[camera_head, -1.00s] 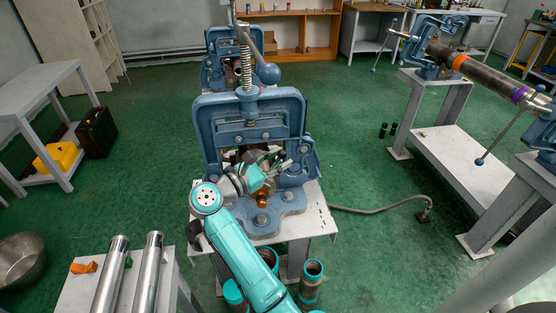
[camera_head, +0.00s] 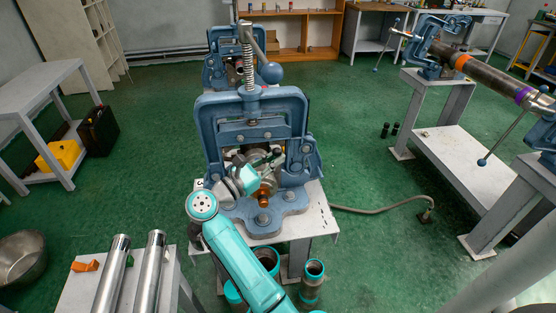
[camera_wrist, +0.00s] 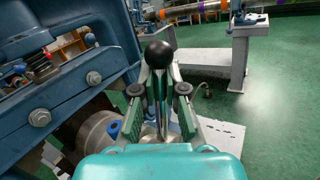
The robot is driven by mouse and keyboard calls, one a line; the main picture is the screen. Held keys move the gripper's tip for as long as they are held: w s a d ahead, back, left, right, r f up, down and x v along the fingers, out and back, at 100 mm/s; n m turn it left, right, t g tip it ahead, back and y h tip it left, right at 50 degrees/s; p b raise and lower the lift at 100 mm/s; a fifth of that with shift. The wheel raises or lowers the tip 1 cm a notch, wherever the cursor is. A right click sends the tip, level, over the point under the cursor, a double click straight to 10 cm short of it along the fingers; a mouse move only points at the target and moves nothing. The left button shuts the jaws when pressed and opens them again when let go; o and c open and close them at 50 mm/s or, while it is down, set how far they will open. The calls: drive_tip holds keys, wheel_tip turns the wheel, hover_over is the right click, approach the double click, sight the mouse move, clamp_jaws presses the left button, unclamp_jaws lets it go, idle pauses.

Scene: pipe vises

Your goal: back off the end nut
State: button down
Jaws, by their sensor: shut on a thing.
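The blue pipe vise (camera_head: 207,125) stands on a small white table in the middle of the head view. A round grey metal part (camera_wrist: 93,135) sits inside its frame, low at the left in the wrist view. I cannot make out for certain which part is the end nut. My gripper (camera_wrist: 160,95) is in front of the vise opening, its two green fingers closed around a slim metal handle with a black ball knob (camera_wrist: 158,54). The handle's lower end is hidden by my wrist. In the head view my gripper (camera_head: 270,160) is small and partly hidden. An orange-brown fitting (camera_head: 264,197) is just below it.
The vise's tall screw (camera_head: 246,60) and ball-ended bar rise above the frame. Pipe pieces with teal ends (camera_head: 312,280) stand on the floor at the table's front. Two steel pipes (camera_head: 150,270) lie on a bench at left.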

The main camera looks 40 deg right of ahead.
drive_tip(key=w+a+n+h, duration=0.1)
drive_tip(key=w+a+r+n+t+h, duration=0.1)
drive_tip(key=a+h, duration=0.1)
drive_tip(key=a+n+h, duration=0.1)
drive_tip(key=shift+w+a+r+n+t, duration=0.15)
drive_tip(key=shift+w+r+n+t, duration=0.15)
drive_tip(key=shift+w+t, duration=0.1)
drive_tip(key=shift+w+a+f+n+t+h, duration=0.1)
drive_tip(key=shift+w+a+n+t+h, duration=0.35)
drive_tip(key=shift+n+t, duration=0.3)
drive_tip(key=shift+w+a+f+n+t+h, duration=0.2)
drive_tip(key=shift+a+n+t+h, duration=0.4)
drive_tip(key=shift+n, duration=0.2)
drive_tip(key=shift+w+a+f+n+t+h, duration=0.1)
drive_tip(key=shift+w+a+n+t+h, duration=0.3)
drive_tip(key=shift+n+t, duration=0.35)
drive_tip(key=shift+a, duration=0.1)
drive_tip(key=c, duration=1.2)
unclamp_jaws()
drive_tip(key=shift+f, duration=0.1)
drive_tip(key=v, duration=1.2)
drive_tip(key=shift+s+f, duration=0.1)
